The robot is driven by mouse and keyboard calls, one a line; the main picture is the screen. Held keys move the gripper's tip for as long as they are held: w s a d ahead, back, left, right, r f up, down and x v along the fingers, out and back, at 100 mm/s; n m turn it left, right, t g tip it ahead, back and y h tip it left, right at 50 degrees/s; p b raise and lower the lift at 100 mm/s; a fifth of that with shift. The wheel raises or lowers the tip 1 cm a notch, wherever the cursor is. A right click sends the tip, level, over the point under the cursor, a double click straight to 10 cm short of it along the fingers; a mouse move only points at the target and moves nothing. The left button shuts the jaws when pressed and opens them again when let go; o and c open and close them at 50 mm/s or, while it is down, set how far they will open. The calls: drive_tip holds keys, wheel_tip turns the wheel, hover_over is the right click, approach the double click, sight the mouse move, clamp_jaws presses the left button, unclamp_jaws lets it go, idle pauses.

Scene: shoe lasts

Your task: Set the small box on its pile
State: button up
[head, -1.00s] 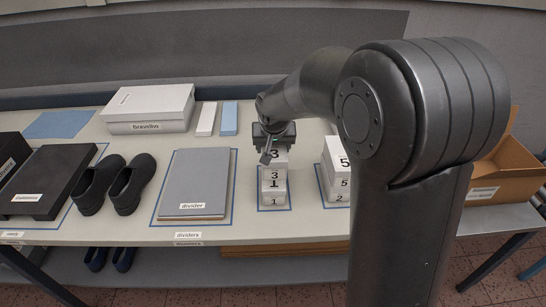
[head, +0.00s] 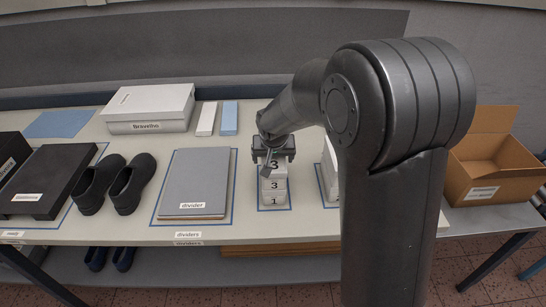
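The small box (head: 274,184), white and marked 3 on its top and front, sits upright on a white box marked 1 (head: 274,201). The two look lined up, and I see no gap between them. This pile stands inside a blue outline on the table. My gripper (head: 271,165) is right over the small box, pointing down, and appears shut on it. One dark finger shows in front of its top; the other finger is hidden.
A second pile of white boxes (head: 328,172) stands close on the right, partly behind my arm. A grey divider stack (head: 195,182) lies on the left. A white box (head: 150,108) is at the back left, and an open cardboard box (head: 490,165) at the right.

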drive_tip(key=shift+r, duration=0.1)
drive_tip(key=v, duration=1.2)
drive_tip(key=shift+s+r, duration=0.1)
drive_tip(key=shift+s, duration=0.05)
drive_tip(key=s+d+r, duration=0.1)
drive_tip(key=s+d, duration=0.3)
drive_tip(key=s, duration=0.4)
drive_tip(key=s+d+r, duration=0.1)
drive_tip(key=s+d, duration=0.3)
drive_tip(key=s, duration=0.5)
drive_tip(key=s+d+r, duration=0.1)
drive_tip(key=s+d, duration=0.3)
drive_tip(key=s, duration=0.4)
drive_tip(key=shift+s+r+t, duration=0.25)
drive_tip(key=shift+r+t, duration=0.1)
drive_tip(key=shift+t, duration=0.05)
